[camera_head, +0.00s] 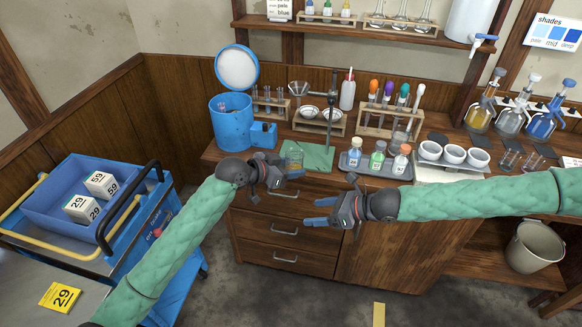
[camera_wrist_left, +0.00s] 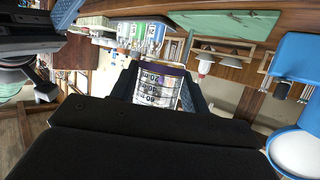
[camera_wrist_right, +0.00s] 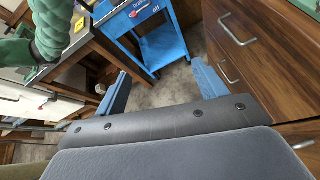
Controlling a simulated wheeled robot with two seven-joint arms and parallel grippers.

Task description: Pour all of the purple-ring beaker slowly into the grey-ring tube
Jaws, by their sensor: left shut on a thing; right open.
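My left gripper (camera_head: 288,174) is shut on the purple-ring beaker (camera_head: 294,159), a clear glass beaker, near the front edge of the bench by the green mat (camera_head: 318,160). In the left wrist view the beaker (camera_wrist_left: 158,88) sits between the fingers, with its purple ring and volume marks showing upside down. Its contents are hard to make out. My right gripper (camera_head: 325,213) is open and empty in front of the drawers; its spread fingers also show in the right wrist view (camera_wrist_right: 160,88). I cannot pick out the grey-ring tube; racked tubes (camera_head: 268,103) are too small to read.
A metal stand (camera_head: 331,110) rises behind the mat. A blue bin (camera_head: 230,125) is at left, a grey tray (camera_head: 374,166) of small bottles at right. A rack of coloured droppers (camera_head: 390,120) stands behind it. A blue cart (camera_head: 60,200) is far left.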

